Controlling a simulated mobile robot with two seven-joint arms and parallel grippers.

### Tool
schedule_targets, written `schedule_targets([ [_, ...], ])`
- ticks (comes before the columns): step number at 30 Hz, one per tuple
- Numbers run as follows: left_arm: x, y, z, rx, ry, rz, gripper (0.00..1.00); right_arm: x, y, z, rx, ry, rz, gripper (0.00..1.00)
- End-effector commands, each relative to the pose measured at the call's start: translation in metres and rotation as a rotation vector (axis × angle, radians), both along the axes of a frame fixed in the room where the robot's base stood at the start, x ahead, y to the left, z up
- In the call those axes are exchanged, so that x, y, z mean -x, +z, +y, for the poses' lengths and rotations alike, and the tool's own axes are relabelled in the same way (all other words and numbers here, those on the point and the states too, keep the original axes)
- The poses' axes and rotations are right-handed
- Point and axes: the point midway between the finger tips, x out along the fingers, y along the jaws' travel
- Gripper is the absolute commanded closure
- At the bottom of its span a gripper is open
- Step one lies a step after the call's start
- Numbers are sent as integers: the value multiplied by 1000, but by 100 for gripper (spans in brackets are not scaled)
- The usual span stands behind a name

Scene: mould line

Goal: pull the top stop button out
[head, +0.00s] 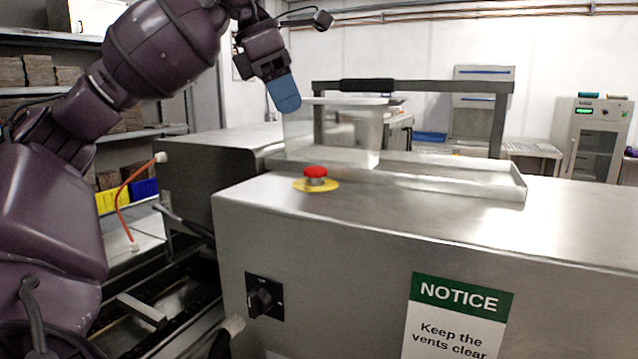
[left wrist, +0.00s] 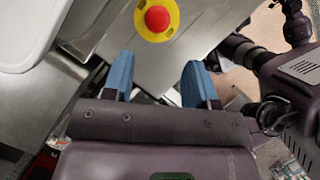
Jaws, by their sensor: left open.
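The top stop button is a red mushroom head (head: 316,172) on a round yellow plate (head: 316,185), on the steel top of the machine near its front left corner. In the left wrist view the red button (left wrist: 157,19) shows near the top edge, beyond and between my fingertips. My left gripper (head: 284,93) is above and behind the button in the head view, apart from it, with its blue fingers pointing down. In the left wrist view my left gripper (left wrist: 157,68) is open, with nothing between its fingers.
A clear box (head: 335,138) and a dark-gripped handle frame (head: 412,86) stand behind the button. A shallow steel tray (head: 470,180) lies to the right. A black rotary switch (head: 265,297) and a NOTICE sign (head: 456,318) are on the front. The top right of the button is bare.

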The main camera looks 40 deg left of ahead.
Motion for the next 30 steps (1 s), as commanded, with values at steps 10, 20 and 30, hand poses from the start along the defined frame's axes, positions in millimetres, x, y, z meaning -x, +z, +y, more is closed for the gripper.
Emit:
schedule_targets([
  [10,-9,-28,-4,-1,1,11,48,-1,-7,-1,4,4,-3,57],
  [20,-25,-80,-17,-1,-1,12,48,11,-24,-3,4,-2,30,57],
  [30,-35,-109,-26,-1,0,10,48,9,-26,-2,5,0,30,57],
])
